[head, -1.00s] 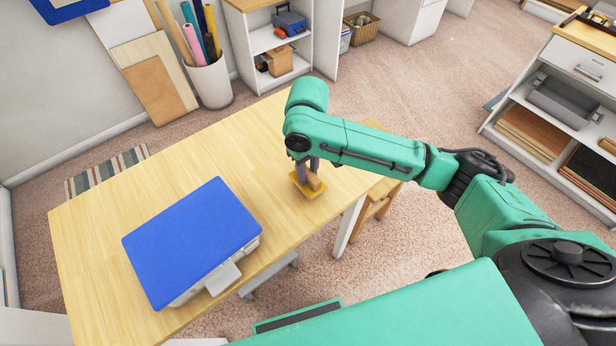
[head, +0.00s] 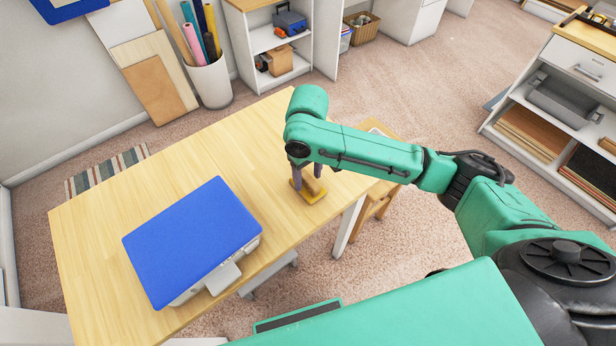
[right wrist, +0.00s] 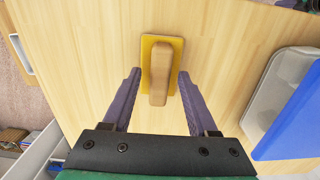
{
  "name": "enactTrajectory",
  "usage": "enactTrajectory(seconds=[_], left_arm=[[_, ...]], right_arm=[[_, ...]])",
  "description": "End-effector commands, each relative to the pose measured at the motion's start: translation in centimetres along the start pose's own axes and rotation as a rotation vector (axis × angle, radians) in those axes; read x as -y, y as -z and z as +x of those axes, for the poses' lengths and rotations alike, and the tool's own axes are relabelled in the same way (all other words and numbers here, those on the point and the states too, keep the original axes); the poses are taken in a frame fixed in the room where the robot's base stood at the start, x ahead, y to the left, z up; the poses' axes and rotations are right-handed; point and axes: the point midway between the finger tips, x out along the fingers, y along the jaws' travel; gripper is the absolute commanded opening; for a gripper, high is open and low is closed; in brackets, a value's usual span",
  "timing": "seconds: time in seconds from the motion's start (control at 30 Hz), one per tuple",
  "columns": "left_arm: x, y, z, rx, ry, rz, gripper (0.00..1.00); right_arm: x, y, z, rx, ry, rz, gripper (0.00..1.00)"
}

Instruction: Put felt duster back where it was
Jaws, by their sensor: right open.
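The felt duster is a yellow pad with a wooden handle. In the head view the felt duster (head: 310,190) lies on the wooden table (head: 130,205), near its right end. It also shows in the right wrist view (right wrist: 160,66), flat on the tabletop with its handle up. My right gripper (head: 308,178) is above and beside the duster. In the right wrist view my right gripper (right wrist: 160,78) is open, its two purple fingers spread to either side of the handle's near end, with gaps between. My left gripper is not in view.
A pale case with a blue lid (head: 190,240) lies on the table left of the duster. A wooden stool (head: 375,200) stands by the table's right end. A bin of rolls (head: 208,85) and shelves (head: 275,50) stand behind. The table's far left is clear.

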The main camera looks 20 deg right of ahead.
Motion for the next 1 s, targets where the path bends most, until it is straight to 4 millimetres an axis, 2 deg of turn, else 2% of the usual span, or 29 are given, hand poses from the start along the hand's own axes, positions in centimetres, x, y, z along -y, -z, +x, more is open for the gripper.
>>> enactTrajectory(seconds=[0.27, 0.43, 0.57, 1.0], left_arm=[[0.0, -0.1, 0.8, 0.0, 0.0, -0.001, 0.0], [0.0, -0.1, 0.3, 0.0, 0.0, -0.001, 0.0], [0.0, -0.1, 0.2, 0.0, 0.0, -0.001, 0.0], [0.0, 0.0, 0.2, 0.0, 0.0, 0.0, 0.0]], right_arm=[[0.0, 0.1, -6.5, -0.007, 0.0, -0.001, 0.59], [-0.1, 0.1, -10.5, -0.004, -0.003, 0.0, 0.59], [0.0, 0.0, -11.3, 0.0, -0.001, 0.0, 0.59], [0.0, 0.0, -11.2, 0.001, 0.0, 0.0, 0.59]])
